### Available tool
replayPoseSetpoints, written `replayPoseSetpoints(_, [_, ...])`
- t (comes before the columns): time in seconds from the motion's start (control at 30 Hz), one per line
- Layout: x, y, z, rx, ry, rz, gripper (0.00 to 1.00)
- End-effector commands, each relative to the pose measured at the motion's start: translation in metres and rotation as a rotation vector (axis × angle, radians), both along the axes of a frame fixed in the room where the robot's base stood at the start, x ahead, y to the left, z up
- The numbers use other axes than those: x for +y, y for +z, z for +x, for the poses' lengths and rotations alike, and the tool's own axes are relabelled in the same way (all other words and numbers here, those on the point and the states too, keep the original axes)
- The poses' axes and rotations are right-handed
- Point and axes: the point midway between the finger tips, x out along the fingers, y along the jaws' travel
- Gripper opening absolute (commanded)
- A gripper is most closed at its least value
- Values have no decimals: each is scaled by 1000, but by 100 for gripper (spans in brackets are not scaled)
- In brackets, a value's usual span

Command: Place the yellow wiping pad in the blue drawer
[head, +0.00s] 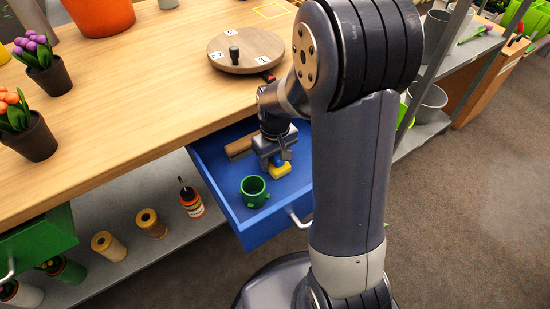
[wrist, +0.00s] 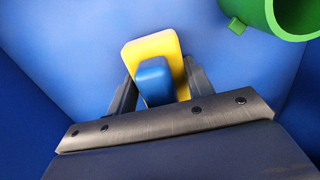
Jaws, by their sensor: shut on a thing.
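The blue drawer (head: 221,197) is pulled open below the wooden table. The yellow wiping pad (head: 281,171) is inside the drawer, low near its floor. It has a blue grip block on top, seen in the wrist view (wrist: 136,53). My gripper (head: 275,160) reaches down into the drawer from above. Its fingers (wrist: 158,88) stand on both sides of the pad's blue block and are shut on it. I cannot tell whether the pad touches the drawer floor.
A green cup-like holder (head: 254,191) stands in the drawer beside the pad, and a brown block (head: 239,147) lies toward the back. A round wooden turntable (head: 245,51) and potted tulips (head: 48,72) are on the table. An orange-and-black bottle (head: 191,201) stands on the shelf below.

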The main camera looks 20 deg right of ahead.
Motion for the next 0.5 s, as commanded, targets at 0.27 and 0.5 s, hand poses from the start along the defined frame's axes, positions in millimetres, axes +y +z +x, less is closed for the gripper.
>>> replayPoseSetpoints(0.27, [0, -2, 0, 1, 0, 0, 66])
replayPoseSetpoints(0.5, [0, -2, 0, 0, 0, 0, 71])
